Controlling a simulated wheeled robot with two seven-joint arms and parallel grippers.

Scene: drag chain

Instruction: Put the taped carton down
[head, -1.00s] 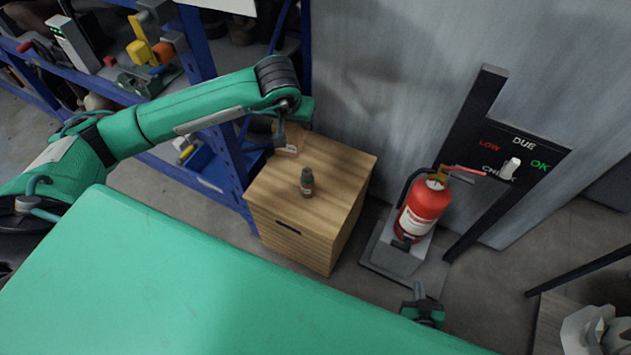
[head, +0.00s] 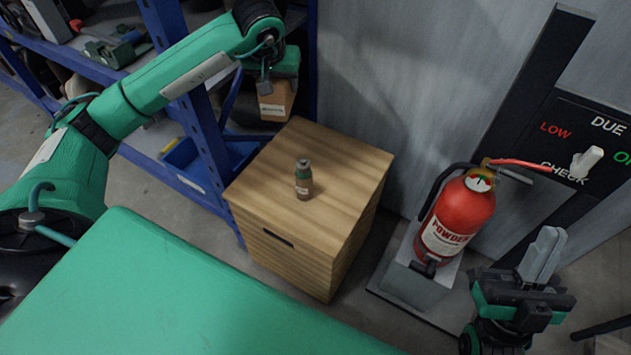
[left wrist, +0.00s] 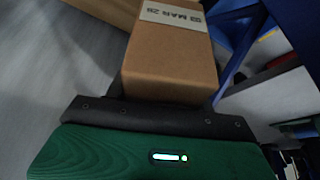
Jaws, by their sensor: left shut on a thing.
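The taped carton (head: 277,103) is a small brown box with a pale printed label. My left gripper (head: 266,86) is shut on it and holds it by the back left corner of the wooden cabinet (head: 320,235), beside the blue shelf. In the left wrist view the carton (left wrist: 170,65) sticks out from the gripper (left wrist: 165,105), its label strip facing the camera. The head view does not show clearly whether the carton touches anything below. My right gripper (head: 544,255) is at the lower right, in front of the wall panel, holding nothing visible; its grey fingers overlap in view.
A red fire extinguisher (head: 455,220) stands on a grey stand to the right. A blue shelf rack (head: 190,100) is at the left. A green surface (head: 150,290) fills the foreground.

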